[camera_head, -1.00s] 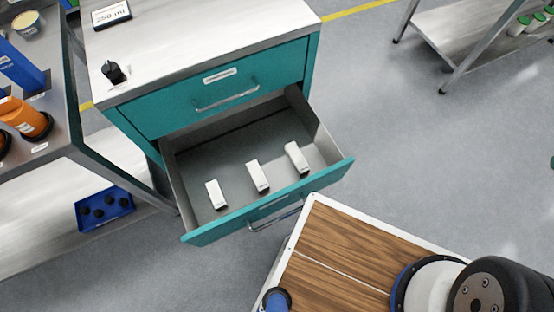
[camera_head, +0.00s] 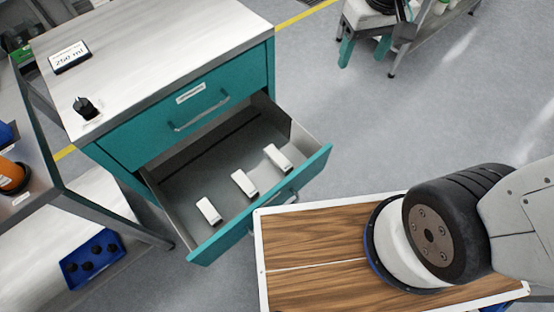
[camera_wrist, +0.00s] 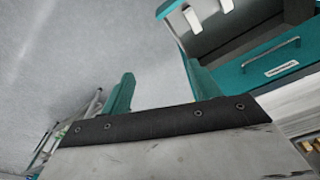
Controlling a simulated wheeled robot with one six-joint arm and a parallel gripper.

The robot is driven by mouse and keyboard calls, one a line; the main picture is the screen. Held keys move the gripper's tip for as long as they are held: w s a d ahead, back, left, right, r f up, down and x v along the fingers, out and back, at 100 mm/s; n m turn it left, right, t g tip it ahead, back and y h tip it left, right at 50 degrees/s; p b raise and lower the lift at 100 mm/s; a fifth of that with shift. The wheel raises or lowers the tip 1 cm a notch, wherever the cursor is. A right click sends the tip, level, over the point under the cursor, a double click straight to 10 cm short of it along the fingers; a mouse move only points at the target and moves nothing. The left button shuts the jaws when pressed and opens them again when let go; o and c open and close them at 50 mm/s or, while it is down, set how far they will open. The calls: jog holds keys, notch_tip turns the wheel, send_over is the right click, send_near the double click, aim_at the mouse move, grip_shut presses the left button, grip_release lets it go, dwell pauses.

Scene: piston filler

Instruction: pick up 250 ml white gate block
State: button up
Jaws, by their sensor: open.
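Three white blocks lie in the open lower drawer (camera_head: 172,189) of the teal cabinet: a left one (camera_head: 209,210), a middle one (camera_head: 244,183) and a right one (camera_head: 277,158). They look alike, and I cannot read any size marking on them. In the wrist view, one white block (camera_wrist: 192,18) and part of another (camera_wrist: 226,5) show at the top edge. My gripper (camera_head: 363,58) is open and empty, with teal fingers, at the top right of the head view, apart from the drawer. Its fingers also show in the wrist view (camera_wrist: 158,74).
A sign reading 250 ml (camera_head: 70,56) and a small black part (camera_head: 86,107) stand on the cabinet top. The upper drawer (camera_head: 190,110) is shut. A blue tray (camera_head: 92,259) with black parts sits on a low shelf at left. Grey floor lies right of the drawer.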

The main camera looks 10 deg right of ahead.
jog(key=w+a+f+n, duration=0.1)
jog(key=w+a+f, duration=0.45)
jog(key=f, duration=0.45)
jog(key=n, duration=0.3)
send_over(278, 157)
jog(key=w+d, duration=0.2)
notch_tip(278, 157, down, 23)
jog(key=shift+n+g, duration=0.3)
jog(key=shift+g, duration=0.1)
jog(key=s+f, duration=0.1)
jog(key=f, duration=0.2)
jog(key=s+a+f, duration=0.1)
jog(key=f, duration=0.6)
jog(key=shift+s+a+f, duration=0.15)
jog(key=shift+s+f, duration=0.25)
jog(key=shift+w+a+f, duration=0.1)
jog(key=shift+w+f, duration=0.05)
jog(key=shift+f, duration=0.75)
jog(key=shift+w+a+f, duration=0.1)
jog(key=shift+f, duration=0.8)
jog(key=shift+w+a+f, duration=0.1)
jog(key=shift+w+f, duration=0.05)
jog(key=shift+f, duration=0.75)
jog(key=c, duration=1.1)
